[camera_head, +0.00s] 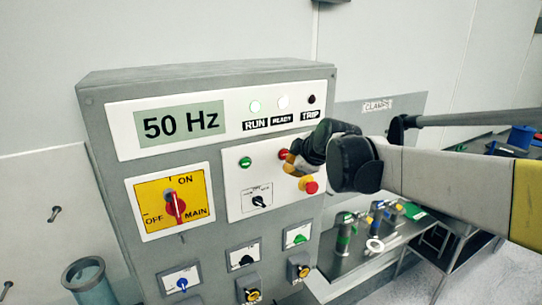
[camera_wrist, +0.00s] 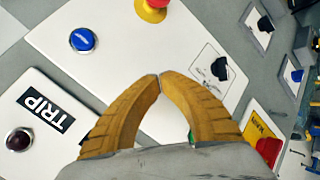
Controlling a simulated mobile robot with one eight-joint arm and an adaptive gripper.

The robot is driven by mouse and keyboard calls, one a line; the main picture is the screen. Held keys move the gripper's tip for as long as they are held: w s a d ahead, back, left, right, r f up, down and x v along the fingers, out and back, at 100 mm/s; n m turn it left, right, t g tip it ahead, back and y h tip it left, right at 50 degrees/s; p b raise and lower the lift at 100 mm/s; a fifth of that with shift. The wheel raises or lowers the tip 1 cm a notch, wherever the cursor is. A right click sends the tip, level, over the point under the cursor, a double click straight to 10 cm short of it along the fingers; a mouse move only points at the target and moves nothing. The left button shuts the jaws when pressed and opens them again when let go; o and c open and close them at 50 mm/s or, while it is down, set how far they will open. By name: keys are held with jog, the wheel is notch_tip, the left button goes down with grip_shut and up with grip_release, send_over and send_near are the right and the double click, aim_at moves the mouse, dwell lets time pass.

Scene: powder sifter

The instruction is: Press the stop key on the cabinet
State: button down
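The grey cabinet (camera_head: 95,110) carries a white control panel (camera_head: 235,205). On it a small red button (camera_head: 283,154), apparently the stop key, shows beside my fingertips; no label on it is readable. In the wrist view this red button is not visible, probably hidden behind my fingers. My gripper (camera_head: 290,161) is in front of the panel at this button, and I cannot tell whether it touches. In the wrist view my gripper (camera_wrist: 160,76) has its two yellow fingertips together, with nothing between them.
Close around are a green button (camera_head: 245,162), a blue button (camera_wrist: 83,39), a red mushroom button (camera_head: 311,187) on yellow and a black selector (camera_head: 259,201). The red main switch (camera_head: 174,207) is at left. A bench (camera_head: 350,268) with small items stands at right.

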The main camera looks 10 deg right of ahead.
jog(key=shift+w, duration=0.1)
jog(key=shift+w+a, duration=0.15)
jog(key=shift+w, duration=0.15)
jog(key=shift+w+a, duration=0.1)
jog(key=shift+w, duration=0.35)
dwell(0.7)
jog(key=shift+s, duration=0.15)
dwell(0.3)
jog(key=shift+s+d, duration=0.2)
jog(key=shift+s, duration=0.5)
jog(key=shift+s+d, duration=0.25)
jog(key=shift+s, duration=0.55)
jog(key=shift+s+d, duration=0.3)
jog(key=shift+s, duration=0.5)
jog(key=shift+s+d, duration=0.25)
jog(key=shift+s, duration=0.55)
jog(key=shift+f, duration=0.1)
